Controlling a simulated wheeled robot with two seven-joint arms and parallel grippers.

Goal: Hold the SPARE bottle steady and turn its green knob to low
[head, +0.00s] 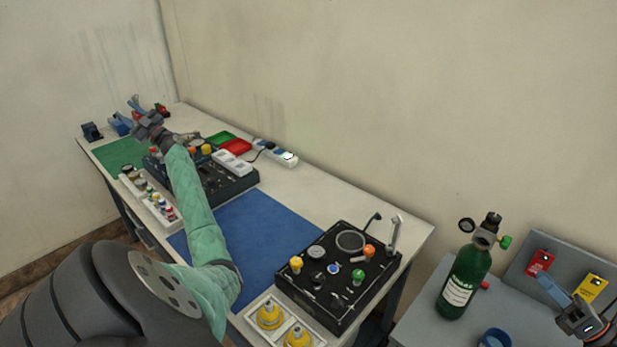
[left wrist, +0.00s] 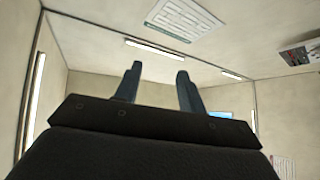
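A dark green bottle (head: 463,287) with a white label stands upright on the grey table at the right in the head view. The label's print is too small to read. A dark valve and round gauge (head: 467,225) sit on its top, and a green knob (head: 506,242) sticks out on its right side. My right gripper (head: 575,295) is to the right of the bottle, apart from it, and seems open and empty. My left gripper (head: 131,113) is far away above the left end of the long bench. Its fingers stand apart and empty in the left wrist view (left wrist: 152,88).
A blue ring (head: 494,338) lies in front of the bottle. A grey panel with a red tag (head: 540,262) and a yellow tag (head: 591,289) stands behind my right gripper. A black control box (head: 335,275) sits on the long bench (head: 320,196), left of the bottle.

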